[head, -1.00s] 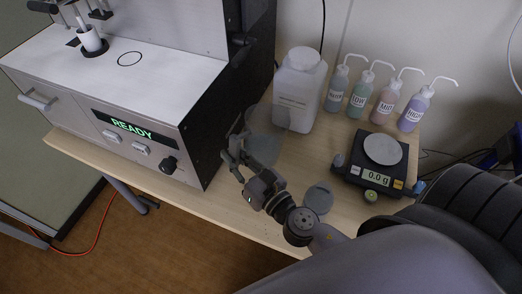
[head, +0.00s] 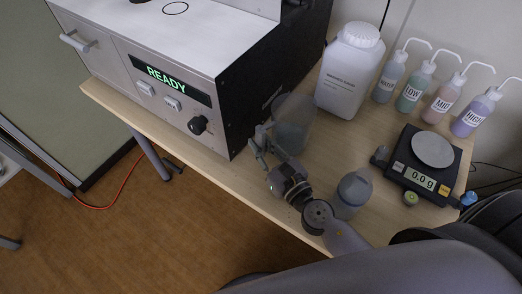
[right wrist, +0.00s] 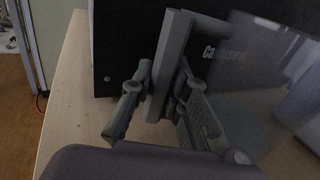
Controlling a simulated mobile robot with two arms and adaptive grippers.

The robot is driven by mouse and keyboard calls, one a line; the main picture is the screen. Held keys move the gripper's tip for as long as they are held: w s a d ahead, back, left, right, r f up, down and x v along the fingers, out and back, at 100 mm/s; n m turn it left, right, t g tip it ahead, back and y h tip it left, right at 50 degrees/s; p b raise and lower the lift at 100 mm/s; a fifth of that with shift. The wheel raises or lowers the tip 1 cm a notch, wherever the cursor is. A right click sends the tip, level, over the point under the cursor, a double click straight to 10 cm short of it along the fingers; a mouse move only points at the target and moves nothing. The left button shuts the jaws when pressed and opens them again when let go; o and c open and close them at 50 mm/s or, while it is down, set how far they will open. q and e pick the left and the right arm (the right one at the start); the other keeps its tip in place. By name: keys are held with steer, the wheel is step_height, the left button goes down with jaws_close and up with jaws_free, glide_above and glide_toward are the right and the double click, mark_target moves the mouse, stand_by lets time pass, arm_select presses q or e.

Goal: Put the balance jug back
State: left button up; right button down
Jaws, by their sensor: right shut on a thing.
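A clear grey jug (head: 293,124) stands upright beside the analyser's black side, in front of the white jerrycan. My right gripper (head: 262,142) is at its near left side, shut on the jug's upright handle (right wrist: 171,66). The jug's clear body (right wrist: 262,75) fills the right of the right wrist view. I cannot tell whether its base touches the table. The balance (head: 421,168) reads 0.0 g and its round pan (head: 433,150) is empty. A second clear grey vessel (head: 352,192) stands left of the balance, close to my right wrist. My left gripper is out of view.
The analyser (head: 190,80) shows READY. The jerrycan (head: 347,75) and several wash bottles, including the purple one (head: 474,116), stand along the back. Bare table (head: 215,165) lies along the front edge.

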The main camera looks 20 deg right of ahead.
steer(key=shift+f, duration=0.55)
steer(key=shift+r, duration=0.15)
steer(key=c, duration=1.5)
jaws_free()
steer(key=shift+f, duration=0.25)
steer(key=shift+c, duration=0.2)
